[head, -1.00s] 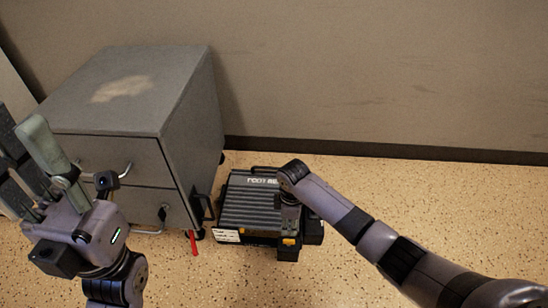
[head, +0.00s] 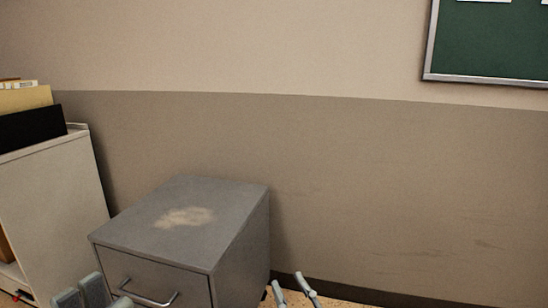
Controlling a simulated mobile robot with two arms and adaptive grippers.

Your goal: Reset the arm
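Only the tips of my grippers show, along the bottom edge of the head view. My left gripper (head: 92,294) is at the bottom left, in front of the grey drawer cabinet. Its grey finger pads stand close together, and I cannot tell whether it is open or shut. My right gripper (head: 293,288) is at the bottom, just right of the cabinet. Its two thin fingertips point up with a gap between them, and nothing shows in the gap. Both arms are below the view.
The grey drawer cabinet (head: 150,248), with a worn patch on top, stands near the wall (head: 390,190). A pale cabinet (head: 50,200) holding folders (head: 25,105) is at the left. A green board (head: 490,40) hangs at the upper right.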

